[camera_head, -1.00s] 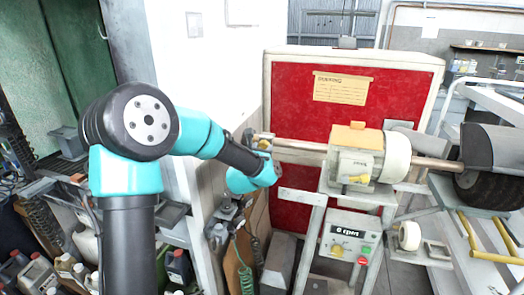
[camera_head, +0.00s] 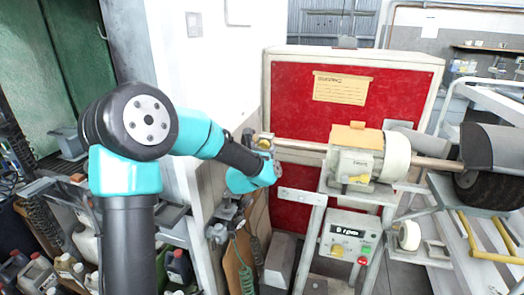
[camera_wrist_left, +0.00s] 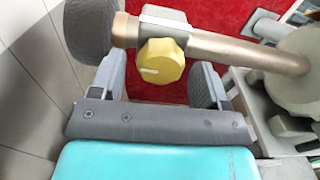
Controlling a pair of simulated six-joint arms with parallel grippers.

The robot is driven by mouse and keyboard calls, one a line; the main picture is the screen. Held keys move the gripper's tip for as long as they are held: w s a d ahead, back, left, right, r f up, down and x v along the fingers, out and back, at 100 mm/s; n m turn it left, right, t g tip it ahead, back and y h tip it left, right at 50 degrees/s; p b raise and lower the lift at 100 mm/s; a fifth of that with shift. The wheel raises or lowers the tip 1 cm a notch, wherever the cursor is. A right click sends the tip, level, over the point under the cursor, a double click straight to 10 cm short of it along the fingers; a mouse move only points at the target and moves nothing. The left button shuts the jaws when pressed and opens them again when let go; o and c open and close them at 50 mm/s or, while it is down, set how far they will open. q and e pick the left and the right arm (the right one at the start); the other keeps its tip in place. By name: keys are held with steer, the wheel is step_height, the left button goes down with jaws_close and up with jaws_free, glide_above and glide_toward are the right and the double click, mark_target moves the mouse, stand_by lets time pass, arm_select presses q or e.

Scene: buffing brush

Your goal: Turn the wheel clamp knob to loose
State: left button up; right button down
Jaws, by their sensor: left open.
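The wheel clamp knob (camera_wrist_left: 160,62) is a yellow round knob with a pale pointer mark, on a collar of the metal shaft (camera_wrist_left: 220,48). It also shows, small, near the shaft's left end in the head view (camera_head: 265,143). My left gripper (camera_wrist_left: 158,72) is open, with one grey finger on each side of the knob and a visible gap at both sides. In the head view the turquoise wrist partly hides the fingers. The right gripper is not in view.
A dark roller (camera_wrist_left: 90,32) sits at the shaft's left end. The motor housing (camera_head: 355,163) stands to the right, before a red panel (camera_head: 390,95). A control box (camera_head: 346,240) hangs below, its display reading 0 rpm. A white wall stands close to the arm.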

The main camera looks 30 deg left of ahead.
arm_select(q)
steer(key=shift+s, duration=0.1)
steer(key=v, duration=1.7)
steer(key=shift+s, duration=0.1)
steer(key=d+f+m+g+h, duration=0.35)
steer(key=f+m, duration=0.55)
steer(key=f, duration=0.4)
steer(key=d+f+m+g+h, duration=0.2)
steer(key=d+f+m+g, duration=0.15)
steer(key=f+m, duration=0.75)
steer(key=s+d+f+m+g+h, duration=0.1)
steer(key=s+f+m+g, duration=0.4)
steer(key=f, duration=0.5)
steer(key=s+d+f+m+g+h, duration=0.1)
steer(key=s+d+f+m+g, duration=0.3)
steer(key=s+f+m, duration=0.6)
steer(key=shift+d+f+m+g, duration=0.2)
steer(key=shift+f+m+g, duration=0.3)
steer(key=shift+m, duration=0.4)
